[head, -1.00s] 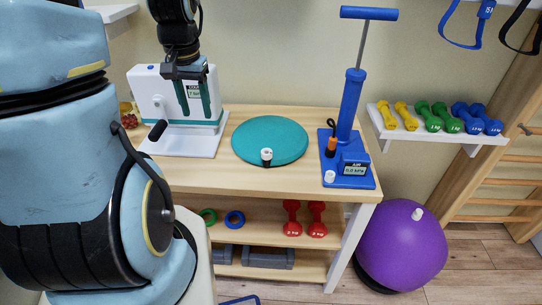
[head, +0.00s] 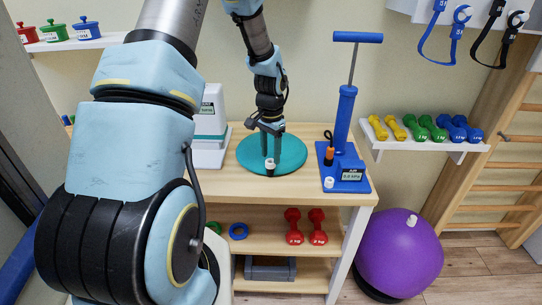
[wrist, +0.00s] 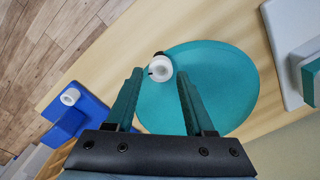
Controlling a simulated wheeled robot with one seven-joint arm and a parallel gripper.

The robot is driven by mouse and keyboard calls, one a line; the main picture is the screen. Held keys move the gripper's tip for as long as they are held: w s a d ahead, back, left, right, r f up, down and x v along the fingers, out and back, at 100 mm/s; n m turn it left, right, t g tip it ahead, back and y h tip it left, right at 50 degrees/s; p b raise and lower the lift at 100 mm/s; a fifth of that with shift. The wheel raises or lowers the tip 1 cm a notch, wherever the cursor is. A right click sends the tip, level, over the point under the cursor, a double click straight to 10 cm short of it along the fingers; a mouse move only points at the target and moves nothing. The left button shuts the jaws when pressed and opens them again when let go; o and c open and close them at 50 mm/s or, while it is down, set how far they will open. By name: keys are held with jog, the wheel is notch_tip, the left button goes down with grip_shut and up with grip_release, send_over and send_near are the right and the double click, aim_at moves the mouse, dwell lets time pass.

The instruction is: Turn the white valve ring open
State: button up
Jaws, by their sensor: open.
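A white valve ring (head: 270,163) sits on a short black stem at the front edge of a round teal cushion (head: 293,160) on the wooden bench. In the wrist view the ring (wrist: 160,68) lies between the lines of the two fingertips, slightly beyond them. My gripper (head: 271,152) is open and empty, pointing down just above the ring. In the wrist view its two green fingers (wrist: 160,74) stand apart, one on each side of the ring. I cannot tell whether a finger touches it.
A blue hand pump (head: 343,125) with a gauge and a small white knob (head: 329,182) stands right of the cushion. A white device (head: 208,130) stands to the left. A purple ball (head: 398,250) is on the floor. Bare bench top lies around the cushion.

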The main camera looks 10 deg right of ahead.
aim_at(270, 163)
jog(key=shift+f, duration=1.2)
jog(key=shift+c, duration=0.3)
grip_shut()
